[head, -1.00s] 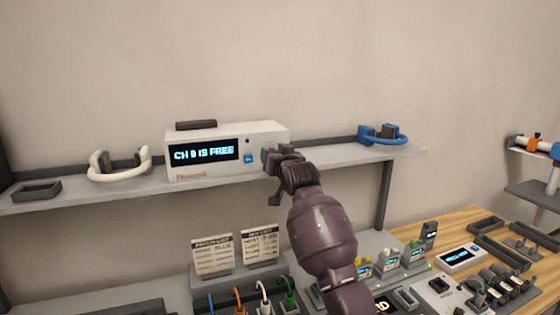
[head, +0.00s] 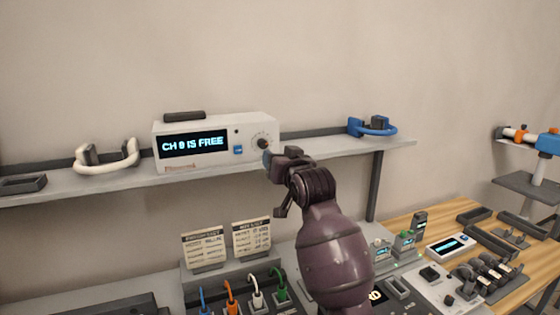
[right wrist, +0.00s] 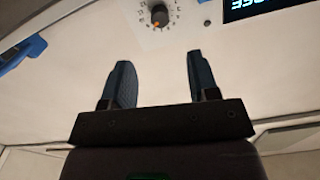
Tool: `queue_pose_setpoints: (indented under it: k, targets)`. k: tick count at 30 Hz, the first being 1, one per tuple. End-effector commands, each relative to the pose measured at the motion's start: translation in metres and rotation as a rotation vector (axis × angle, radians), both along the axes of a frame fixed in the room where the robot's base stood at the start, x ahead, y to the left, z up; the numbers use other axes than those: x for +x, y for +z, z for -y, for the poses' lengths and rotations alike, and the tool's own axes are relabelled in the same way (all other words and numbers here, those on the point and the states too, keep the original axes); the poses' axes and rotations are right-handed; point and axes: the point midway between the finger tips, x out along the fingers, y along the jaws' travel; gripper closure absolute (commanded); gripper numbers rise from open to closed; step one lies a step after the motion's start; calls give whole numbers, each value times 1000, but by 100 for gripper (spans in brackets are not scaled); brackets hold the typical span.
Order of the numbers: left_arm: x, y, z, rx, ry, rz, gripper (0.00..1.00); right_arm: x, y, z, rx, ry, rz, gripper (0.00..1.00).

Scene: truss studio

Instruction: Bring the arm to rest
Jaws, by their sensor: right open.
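My right arm comes up from the bottom of the head view. Its gripper (head: 268,160) is at the shelf's front edge, just below and in front of the knob (head: 263,143) of the white receiver box (head: 205,162). In the right wrist view the two fingers (right wrist: 163,85) are apart with nothing between them. The knob (right wrist: 160,15) shows beyond the fingertips, clear of them. The box's display reads "CH 8 IS FREE", though the digit is hard to be sure of. My left gripper is not in view.
The shelf (head: 330,148) also bears a white headset (head: 106,158) and a blue headset (head: 372,128). Below stand two printed cards (head: 203,250), coloured cables (head: 256,292) and a wooden table (head: 400,228) with devices and trays. The wall above the shelf is bare.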

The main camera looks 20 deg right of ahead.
Motion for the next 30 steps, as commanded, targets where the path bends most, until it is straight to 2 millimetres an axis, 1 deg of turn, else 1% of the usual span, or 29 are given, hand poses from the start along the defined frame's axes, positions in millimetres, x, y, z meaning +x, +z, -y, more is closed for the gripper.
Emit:
queue_pose_setpoints:
  k: [14, 17, 19, 22, 23, 26, 29, 30]
  targets:
    - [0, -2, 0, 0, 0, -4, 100, 0, 1, 0, -6, 1, 3, 45]
    - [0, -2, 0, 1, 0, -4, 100, 0, 6, 0, -21, 0, 36, 45]
    - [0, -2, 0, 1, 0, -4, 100, -2, 14, -1, -36, -1, 80, 45]
    - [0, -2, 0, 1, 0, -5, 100, -7, 29, -9, -74, 8, 166, 45]
    - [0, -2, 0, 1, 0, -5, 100, -9, 26, -11, -90, 11, 183, 45]
    - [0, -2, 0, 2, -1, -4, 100, -18, 4, -12, -125, 13, 198, 45]
    - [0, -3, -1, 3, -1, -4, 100, -26, -21, -11, -151, 14, 195, 45]
    - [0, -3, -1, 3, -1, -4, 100, -30, -32, -10, -162, 13, 190, 45]
